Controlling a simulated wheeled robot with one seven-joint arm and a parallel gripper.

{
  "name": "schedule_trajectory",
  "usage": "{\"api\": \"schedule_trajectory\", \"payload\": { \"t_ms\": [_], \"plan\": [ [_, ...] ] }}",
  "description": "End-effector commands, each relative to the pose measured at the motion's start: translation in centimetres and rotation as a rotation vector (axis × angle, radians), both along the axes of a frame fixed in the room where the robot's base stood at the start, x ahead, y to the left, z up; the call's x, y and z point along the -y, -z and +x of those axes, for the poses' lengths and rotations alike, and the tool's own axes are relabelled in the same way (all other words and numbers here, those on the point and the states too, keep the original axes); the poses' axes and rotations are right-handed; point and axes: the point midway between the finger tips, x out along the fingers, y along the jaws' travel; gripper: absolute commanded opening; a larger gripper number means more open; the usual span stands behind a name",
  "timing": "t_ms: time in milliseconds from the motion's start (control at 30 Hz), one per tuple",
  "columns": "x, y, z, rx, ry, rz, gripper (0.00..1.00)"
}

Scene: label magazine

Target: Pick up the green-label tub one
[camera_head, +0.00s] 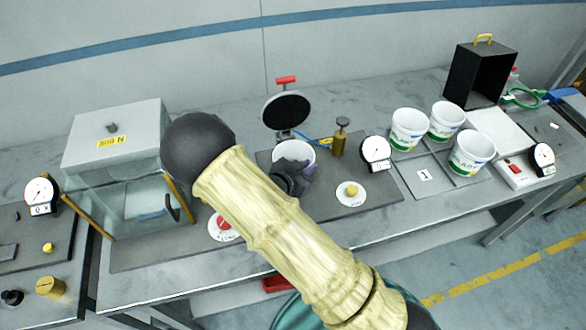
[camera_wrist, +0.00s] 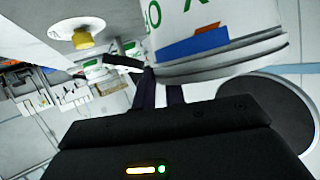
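A white tub (camera_head: 296,150) stands beneath a raised round black lid in the middle of the bench, partly hidden by my gripper. In the wrist view the tub (camera_wrist: 215,22) fills the top, close up, with green lettering and a blue and orange patch. My gripper (camera_head: 293,178) is at the tub's near side; its dark fingers (camera_wrist: 160,88) reach the tub's rim in the wrist view. Whether they close on it cannot be told. More white tubs with green labels stand at the right: one at left (camera_head: 408,130), one behind (camera_head: 446,121), one in front (camera_head: 472,152).
The black round lid (camera_head: 287,112) is hinged up behind the tub. A brass-coloured weight (camera_head: 339,138) and a dial gauge (camera_head: 376,151) stand to its right. A glass-sided case (camera_head: 120,165) is at left, a black open box (camera_head: 482,75) at far right.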

Motion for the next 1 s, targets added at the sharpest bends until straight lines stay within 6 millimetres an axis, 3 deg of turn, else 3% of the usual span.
{"api": "schedule_trajectory", "payload": {
  "t_ms": [533,1000],
  "plan": [
    [0.0,-0.4,0.0,0.0,0.001,0.0,0.0],
    [0.6,-4.0,0.1,-0.001,0.012,0.0,0.0]
  ]
}}
